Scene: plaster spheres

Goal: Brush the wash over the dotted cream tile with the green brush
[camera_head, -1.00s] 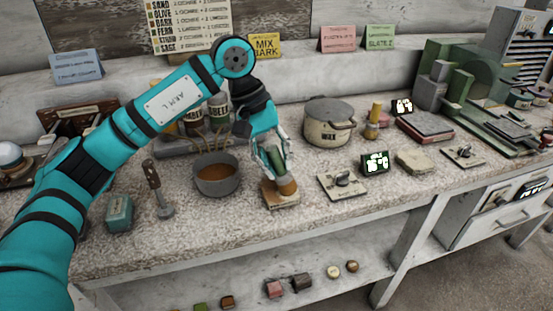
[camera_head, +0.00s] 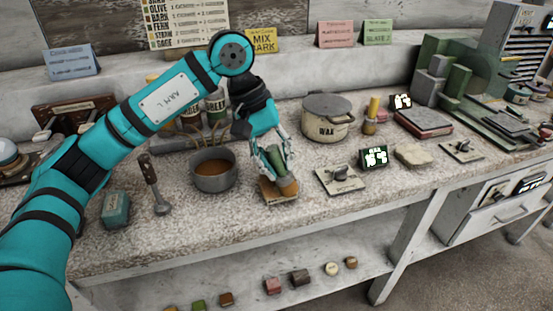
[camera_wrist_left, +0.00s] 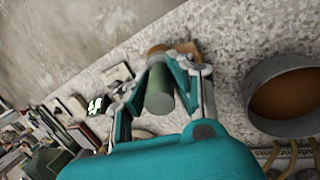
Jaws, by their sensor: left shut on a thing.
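My left gripper (camera_head: 272,155) is shut on the green brush (camera_head: 277,162), its handle between the fingers. The brush points down, and its pale brown head (camera_head: 288,186) rests over the right part of the tile (camera_head: 267,190). The tile's visible left part looks orange-brown; its dots cannot be made out. In the left wrist view the green handle (camera_wrist_left: 160,92) stands between the fingers, and the brush head and tile are mostly hidden behind them. A grey bowl (camera_head: 213,180) of brown wash stands left of the tile; it also shows in the left wrist view (camera_wrist_left: 257,118). My right gripper is not in view.
A lidded WAX pot (camera_head: 325,128) stands behind and right. A switch plate (camera_head: 340,181), a lit display (camera_head: 374,157) and a pale slab (camera_head: 413,155) lie right. A scoop (camera_head: 153,187) and teal block (camera_head: 115,211) lie left. The bench's front edge is close.

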